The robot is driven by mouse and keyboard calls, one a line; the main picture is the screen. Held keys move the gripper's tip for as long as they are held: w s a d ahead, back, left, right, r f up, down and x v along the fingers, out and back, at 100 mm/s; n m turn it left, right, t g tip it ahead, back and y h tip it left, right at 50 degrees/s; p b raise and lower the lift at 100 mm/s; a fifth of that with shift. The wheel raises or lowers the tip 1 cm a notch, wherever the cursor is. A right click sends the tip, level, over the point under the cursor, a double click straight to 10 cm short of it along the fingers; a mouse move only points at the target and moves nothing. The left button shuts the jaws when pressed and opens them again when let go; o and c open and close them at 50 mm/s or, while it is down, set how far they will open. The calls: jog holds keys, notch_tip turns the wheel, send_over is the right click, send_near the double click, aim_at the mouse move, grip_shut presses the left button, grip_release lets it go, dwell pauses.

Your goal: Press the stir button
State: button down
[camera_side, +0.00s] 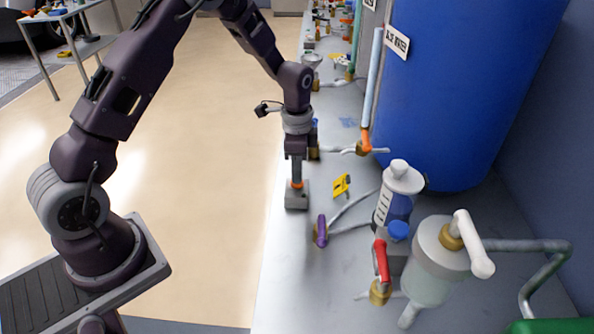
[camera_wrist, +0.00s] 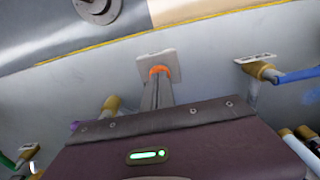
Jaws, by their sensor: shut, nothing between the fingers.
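The stir button appears to be the orange round piece (camera_side: 297,184) on a small grey box (camera_side: 297,201) near the left edge of the grey bench. In the wrist view, the orange piece (camera_wrist: 160,71) shows just past my fingertips, on the pale square top of the box (camera_wrist: 146,69). My gripper (camera_side: 297,178) points straight down over the box, its fingers shut together and empty. It also shows in the wrist view (camera_wrist: 158,82). The fingertips are at the orange piece and partly cover it. I cannot tell whether the button is pressed down.
The bench's left edge is close to the box.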

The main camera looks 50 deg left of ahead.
jog(key=shift+s+f, duration=0.15)
jog(key=shift+f, duration=0.9)
notch_tip(320, 180, up, 15)
jog(key=shift+w, duration=0.2)
jog(key=shift+f, duration=0.1)
